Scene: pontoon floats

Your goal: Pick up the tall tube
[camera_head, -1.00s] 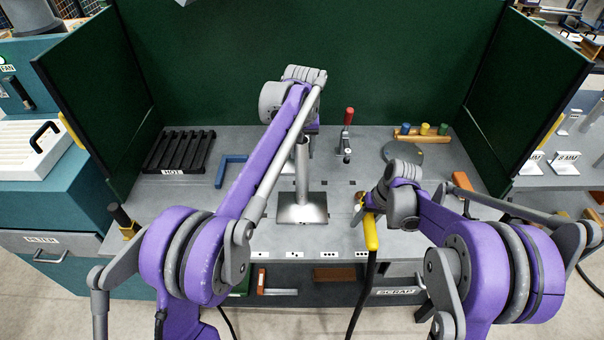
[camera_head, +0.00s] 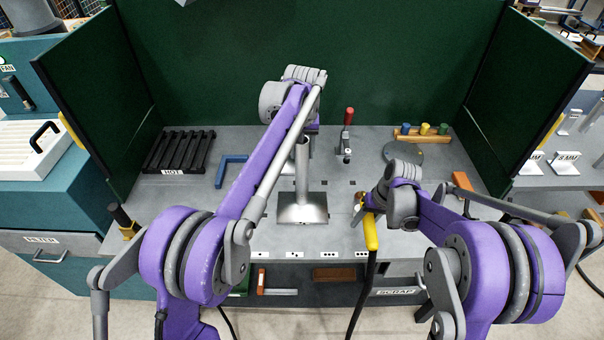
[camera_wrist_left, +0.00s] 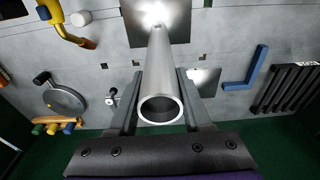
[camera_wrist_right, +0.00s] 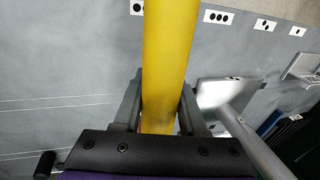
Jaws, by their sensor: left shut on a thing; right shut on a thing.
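The tall tube (camera_head: 302,175) is a grey metal pipe standing upright on a square metal plate (camera_head: 303,208) in the middle of the bench. In the left wrist view its open end (camera_wrist_left: 161,107) faces the camera between the two fingers. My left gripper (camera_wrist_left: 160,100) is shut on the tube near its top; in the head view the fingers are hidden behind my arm. My right gripper (camera_wrist_right: 160,105) is shut on the yellow handle (camera_wrist_right: 168,60) of a torch with a black cable, also seen in the head view (camera_head: 371,232), right of the plate.
A black slatted rack (camera_head: 180,152) marked HOT and a blue angle piece (camera_head: 229,170) lie on the left. A red-handled clamp (camera_head: 347,130) stands behind. Colored cylinders on a wooden block (camera_head: 424,131) are back right. Green screens (camera_head: 310,60) enclose the bench.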

